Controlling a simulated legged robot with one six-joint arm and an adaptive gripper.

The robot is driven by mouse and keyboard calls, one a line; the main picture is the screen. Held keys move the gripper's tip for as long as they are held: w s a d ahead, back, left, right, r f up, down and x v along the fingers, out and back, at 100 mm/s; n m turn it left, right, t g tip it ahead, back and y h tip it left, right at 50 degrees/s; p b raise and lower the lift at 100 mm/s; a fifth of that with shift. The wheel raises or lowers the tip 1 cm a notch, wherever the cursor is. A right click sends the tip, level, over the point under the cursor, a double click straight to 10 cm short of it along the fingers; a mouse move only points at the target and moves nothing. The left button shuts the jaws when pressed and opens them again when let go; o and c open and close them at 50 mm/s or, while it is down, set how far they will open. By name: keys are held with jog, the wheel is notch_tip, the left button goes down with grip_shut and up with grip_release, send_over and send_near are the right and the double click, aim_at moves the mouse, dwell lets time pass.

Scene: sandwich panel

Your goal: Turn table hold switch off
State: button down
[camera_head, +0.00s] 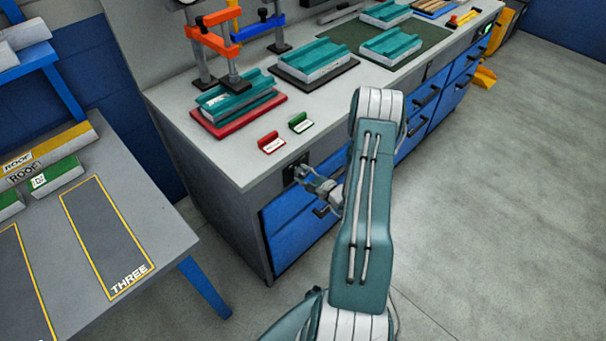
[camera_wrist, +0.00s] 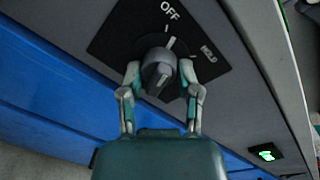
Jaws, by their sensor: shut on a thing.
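The switch is a dark round knob (camera_wrist: 158,72) with a raised grip, on a black plate (camera_wrist: 118,42) marked OFF and HOLD in the wrist view. A white tick on the plate lies below OFF, and HOLD is to the right. I cannot tell for sure which mark the knob points to. My gripper (camera_wrist: 160,70) is shut on the knob, one finger at each side. In the head view my gripper (camera_head: 312,182) is at the bench's front face, by the black switch plate (camera_head: 294,168); the knob is hidden there.
The grey bench (camera_head: 222,160) has blue drawers (camera_head: 290,225) below the switch. A red block (camera_head: 270,143) and a green block (camera_head: 301,122) lie on top near its edge. A side table (camera_head: 160,205) stands at left. The floor at right is clear. A green-lit switch (camera_wrist: 267,153) shows lower right.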

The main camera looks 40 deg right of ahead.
jog(key=shift+w+n, duration=0.1)
jog(key=shift+n, duration=1.2)
jog(key=shift+c, duration=1.5)
grip_release()
jog(key=shift+a, duration=0.1)
jog(key=s+d, duration=0.1)
jog(key=s, duration=1.1)
jog(key=shift+d+r, duration=0.15)
jog(key=shift+r, duration=0.2)
